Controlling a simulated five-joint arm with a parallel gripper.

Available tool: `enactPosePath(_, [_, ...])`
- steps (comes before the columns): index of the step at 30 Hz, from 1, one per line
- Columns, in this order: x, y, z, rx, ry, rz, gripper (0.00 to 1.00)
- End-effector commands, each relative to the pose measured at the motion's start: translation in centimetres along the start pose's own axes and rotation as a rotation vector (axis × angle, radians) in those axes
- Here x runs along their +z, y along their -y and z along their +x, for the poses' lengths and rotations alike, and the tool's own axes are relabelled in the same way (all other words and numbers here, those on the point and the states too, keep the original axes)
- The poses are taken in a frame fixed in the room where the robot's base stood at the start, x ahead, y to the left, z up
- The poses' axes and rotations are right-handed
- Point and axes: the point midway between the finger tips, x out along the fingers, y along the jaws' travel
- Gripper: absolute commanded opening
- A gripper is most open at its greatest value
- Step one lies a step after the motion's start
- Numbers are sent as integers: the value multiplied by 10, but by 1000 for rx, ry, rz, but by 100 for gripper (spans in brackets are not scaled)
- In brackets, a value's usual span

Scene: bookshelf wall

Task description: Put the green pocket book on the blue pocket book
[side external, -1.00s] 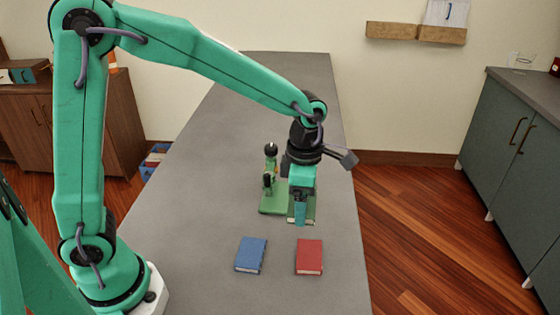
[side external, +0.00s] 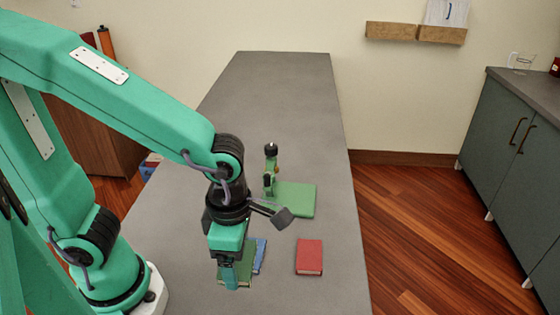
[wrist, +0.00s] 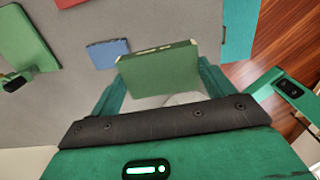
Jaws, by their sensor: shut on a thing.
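The green pocket book (side external: 244,270) is held between the fingers of my gripper (side external: 232,280), which is shut on it. In the wrist view the green book (wrist: 158,68) sits between both fingers (wrist: 162,84), with a pale page edge showing. The blue pocket book (side external: 260,257) lies on the grey table, partly hidden behind the held book and gripper in the side view. The height of the green book above the table is hard to tell.
A red book (side external: 309,257) lies to the right of the blue one. A flat green base (side external: 297,199) with an upright green object (side external: 270,170) stands farther back. The grey table (side external: 280,100) is clear toward the back wall.

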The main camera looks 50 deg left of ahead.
Motion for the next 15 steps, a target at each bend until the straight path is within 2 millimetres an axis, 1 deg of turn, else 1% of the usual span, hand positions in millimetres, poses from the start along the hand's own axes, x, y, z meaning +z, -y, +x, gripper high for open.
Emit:
enactPosePath(5, [0, -2, 1, 0, 0, -1, 58])
enactPosePath(8, [0, -6, 3, 0, 0, -2, 58])
enactPosePath(11, [0, -13, 8, 0, -1, -3, 58])
enactPosePath(15, [-1, -28, 17, -1, -2, -5, 58])
